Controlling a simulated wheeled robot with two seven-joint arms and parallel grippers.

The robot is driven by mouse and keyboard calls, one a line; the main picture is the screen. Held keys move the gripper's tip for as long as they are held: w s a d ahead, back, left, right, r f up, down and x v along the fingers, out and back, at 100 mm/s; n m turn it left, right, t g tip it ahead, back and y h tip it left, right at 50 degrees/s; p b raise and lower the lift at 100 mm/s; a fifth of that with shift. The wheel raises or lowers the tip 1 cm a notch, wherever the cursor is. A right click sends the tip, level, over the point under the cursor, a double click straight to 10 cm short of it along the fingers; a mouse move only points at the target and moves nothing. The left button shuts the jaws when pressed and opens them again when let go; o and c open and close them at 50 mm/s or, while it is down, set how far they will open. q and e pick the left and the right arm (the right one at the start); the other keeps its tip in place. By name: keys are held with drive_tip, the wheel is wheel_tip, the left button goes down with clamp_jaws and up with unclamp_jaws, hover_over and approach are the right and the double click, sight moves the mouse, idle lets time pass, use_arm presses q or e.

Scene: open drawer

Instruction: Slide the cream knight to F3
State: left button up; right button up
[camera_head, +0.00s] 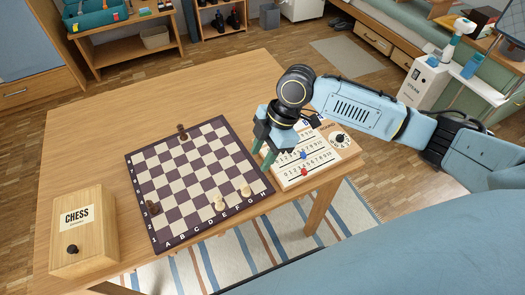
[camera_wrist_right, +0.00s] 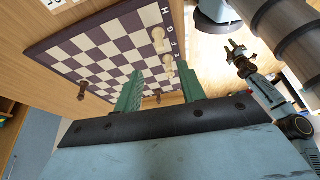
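Two cream pieces stand on the chessboard (camera_head: 134,168) at its near edge. The one by the letter G (camera_head: 246,190) looks like the cream knight, and it also shows in the wrist view (camera_wrist_right: 158,38). The other cream piece (camera_head: 219,202) is by the letter E; its top is small and hard to read. My right gripper (camera_head: 263,157) hangs beside the board's right edge, with its green fingers pointing down. In the wrist view the fingers (camera_wrist_right: 160,82) stand apart with nothing between them. What looks like my left gripper (camera_wrist_right: 238,52) is small there, away from the board.
A dark piece (camera_head: 182,133) stands at the board's far edge and another (camera_head: 153,207) at its left edge. A scoring panel (camera_head: 321,166) with dial lies right of the board, close under my right arm. A wooden chess box (camera_head: 84,235) stands at left. The board's middle is clear.

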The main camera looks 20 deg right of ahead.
sight(245, 187)
idle(0.3)
drive_tip(key=b+x, duration=0.2)
drive_tip(key=x, duration=1.1)
drive_tip(key=shift+a+f, duration=0.15)
drive_tip(key=c, duration=0.9)
